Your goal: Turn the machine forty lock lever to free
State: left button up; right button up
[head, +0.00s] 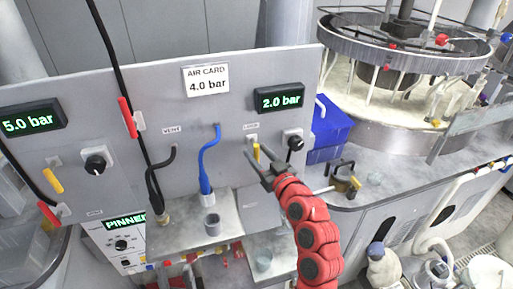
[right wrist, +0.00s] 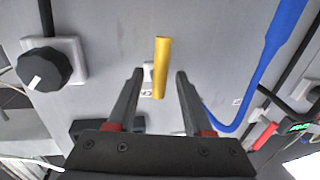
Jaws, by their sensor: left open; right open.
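A short yellow lever (head: 256,152) stands upright on the grey panel, below a small label that seems to read LOCK and under the 2.0 bar display (head: 280,98). It also shows in the right wrist view (right wrist: 161,65), where it lies between and ahead of the fingertips. My right gripper (head: 257,157) is open, with its grey fingers close to this lever. In the right wrist view the open fingers (right wrist: 160,76) have a gap on either side of the lever. The lever's mount is partly hidden by the fingers. My left gripper is out of view.
A black knob (head: 295,142) sits right of the lever. A blue hose (head: 206,160) and a black hose (head: 153,185) run to a shelf at left. The panel also has a red lever (head: 127,118), another yellow lever (head: 53,180) and an AIR CARD sign (head: 206,79).

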jog(key=shift+w+a, duration=0.3)
jog(key=shift+w, duration=0.25)
grip_shut()
